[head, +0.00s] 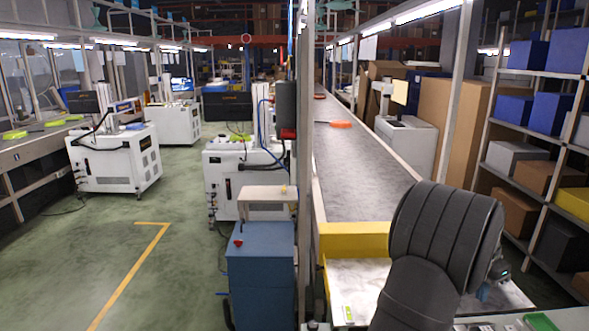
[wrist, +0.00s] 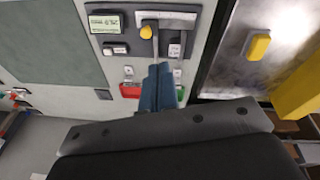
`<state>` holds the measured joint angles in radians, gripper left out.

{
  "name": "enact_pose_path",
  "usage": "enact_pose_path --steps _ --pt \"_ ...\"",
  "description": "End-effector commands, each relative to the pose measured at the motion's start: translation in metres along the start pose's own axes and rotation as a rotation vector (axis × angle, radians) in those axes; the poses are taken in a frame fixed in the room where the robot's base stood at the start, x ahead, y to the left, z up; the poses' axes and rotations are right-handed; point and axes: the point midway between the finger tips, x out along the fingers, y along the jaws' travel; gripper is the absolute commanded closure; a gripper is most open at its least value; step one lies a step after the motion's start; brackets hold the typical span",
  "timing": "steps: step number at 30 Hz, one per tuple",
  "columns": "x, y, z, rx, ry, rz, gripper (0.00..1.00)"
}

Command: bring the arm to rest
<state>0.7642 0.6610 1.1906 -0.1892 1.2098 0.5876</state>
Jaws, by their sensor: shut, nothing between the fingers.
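My gripper (wrist: 157,72) is shut, its two blue fingers together with nothing between them. In the head view my dark arm fills the lower right and largely hides the gripper.
The conveyor (head: 355,170) runs away from me, with an orange object (head: 341,125) far along it. A yellow barrier (head: 358,240) crosses its near end. Shelves with boxes (head: 556,110) stand right, a blue cabinet (head: 262,270) left. Open floor (head: 180,235) lies farther left.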

Motion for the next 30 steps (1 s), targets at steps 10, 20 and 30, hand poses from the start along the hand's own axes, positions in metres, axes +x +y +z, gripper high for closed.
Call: enact_pose_path --steps 10,20,30 --pt "-0.025 0.032 -0.024 0.002 -0.041 -0.189 1.00" --pt "-0.025 0.036 -0.013 -0.106 0.021 -0.212 1.00" --pt "-0.025 0.036 -0.012 -0.112 0.024 -0.212 0.90"
